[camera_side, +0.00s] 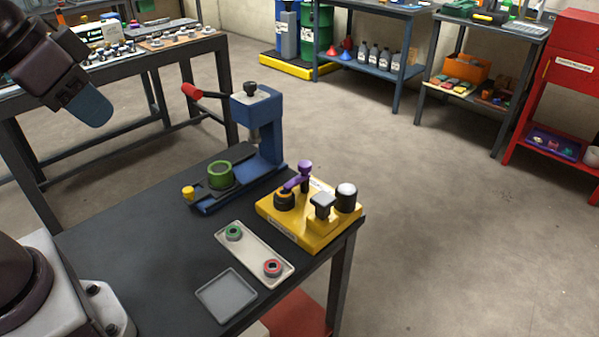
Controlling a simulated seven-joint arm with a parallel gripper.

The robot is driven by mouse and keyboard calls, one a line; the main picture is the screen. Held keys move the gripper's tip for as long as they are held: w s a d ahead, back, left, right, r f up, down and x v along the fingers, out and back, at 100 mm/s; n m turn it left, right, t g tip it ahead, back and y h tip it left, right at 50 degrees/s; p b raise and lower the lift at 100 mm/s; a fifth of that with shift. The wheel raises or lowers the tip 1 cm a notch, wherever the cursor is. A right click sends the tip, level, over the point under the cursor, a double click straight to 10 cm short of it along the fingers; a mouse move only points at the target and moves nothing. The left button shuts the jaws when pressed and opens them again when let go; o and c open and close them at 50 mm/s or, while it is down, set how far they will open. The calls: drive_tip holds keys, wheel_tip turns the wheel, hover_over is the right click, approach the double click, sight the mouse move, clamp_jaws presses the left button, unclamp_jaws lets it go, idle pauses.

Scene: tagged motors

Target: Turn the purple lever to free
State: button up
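The purple lever (297,182) sits on the yellow base block (291,220) at the right end of the black table. It has an upright purple knob (305,169) at one end and meets a dark, orange-ringed hub (284,200) at the other. Lettering beside the lever is too small to read. My gripper (88,104) is at the upper left, high above the table and far from the lever. It touches nothing I can see. Its fingers overlap in this view, so I cannot tell whether it is open or shut.
A blue press (262,125) with a red-handled arm stands behind left. A beige tray (254,254) with two ringed parts and a grey tray (226,295) lie in front.

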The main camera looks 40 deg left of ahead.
drive_tip(key=o, duration=0.7)
drive_tip(key=shift+w+d+f+m+g, duration=0.15)
drive_tip(key=shift+w+d+f+g, duration=0.15)
drive_tip(key=shift+f, duration=0.2)
drive_tip(key=shift+w+d+f+m+g, duration=0.2)
drive_tip(key=shift+f+g, duration=0.1)
drive_tip(key=shift+f, duration=0.15)
drive_tip(key=shift+g, duration=0.8)
drive_tip(key=w, duration=0.1)
drive_tip(key=w+f, duration=0.1)
drive_tip(key=w, duration=0.2)
drive_tip(key=shift+d+f, duration=0.25)
drive_tip(key=shift+d, duration=0.15)
drive_tip(key=n+y, duration=0.3)
drive_tip(key=n, duration=0.7)
approach(305, 164)
drive_tip(key=x, duration=0.9)
